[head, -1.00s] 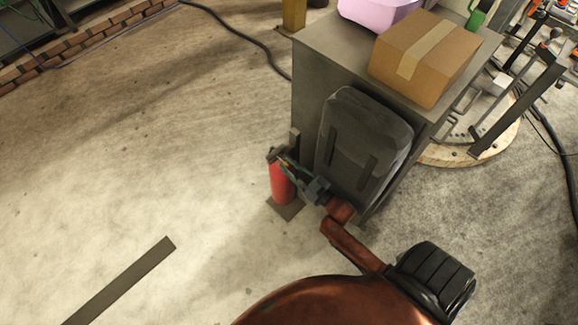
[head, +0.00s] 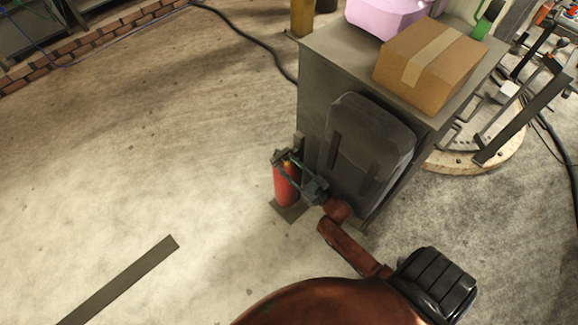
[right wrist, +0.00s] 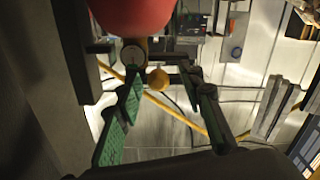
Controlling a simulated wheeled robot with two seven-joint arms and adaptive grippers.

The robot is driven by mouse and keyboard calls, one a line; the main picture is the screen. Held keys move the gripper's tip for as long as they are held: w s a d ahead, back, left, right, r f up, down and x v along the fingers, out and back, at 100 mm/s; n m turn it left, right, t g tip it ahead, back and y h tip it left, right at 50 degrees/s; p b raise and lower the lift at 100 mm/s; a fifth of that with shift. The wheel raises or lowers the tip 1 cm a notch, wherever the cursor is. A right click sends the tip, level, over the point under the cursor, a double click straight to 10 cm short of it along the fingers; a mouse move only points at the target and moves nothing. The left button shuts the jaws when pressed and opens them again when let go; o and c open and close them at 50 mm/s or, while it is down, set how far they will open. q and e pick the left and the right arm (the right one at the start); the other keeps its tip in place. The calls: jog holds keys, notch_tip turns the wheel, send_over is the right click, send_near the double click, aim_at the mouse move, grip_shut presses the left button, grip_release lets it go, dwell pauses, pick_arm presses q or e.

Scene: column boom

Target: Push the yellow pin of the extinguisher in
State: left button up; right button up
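The red extinguisher (head: 286,188) stands upright on a small dark base at the side of the grey cabinet. Its yellow pin (head: 287,162) shows small near its top. In the right wrist view the pin is a round yellow knob (right wrist: 158,79), with the red body (right wrist: 135,14) above it. My right gripper (head: 291,167) is at the extinguisher's top, its fingers apart on either side of the knob. In the right wrist view the gripper (right wrist: 167,84) has green pads and a visible gap around the knob. My left gripper is out of view.
The grey cabinet (head: 318,85) stands right beside the extinguisher, with a dark padded panel (head: 365,150) on its side close to my right arm. A cardboard box (head: 430,65) and a pink bin (head: 385,14) sit on top.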

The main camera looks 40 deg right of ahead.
jog(key=shift+s, duration=0.1)
jog(key=shift+s+d, duration=0.1)
jog(key=shift+s, duration=0.2)
jog(key=s, duration=1.1)
jog(key=shift+d, duration=0.35)
jog(key=shift+s, duration=0.1)
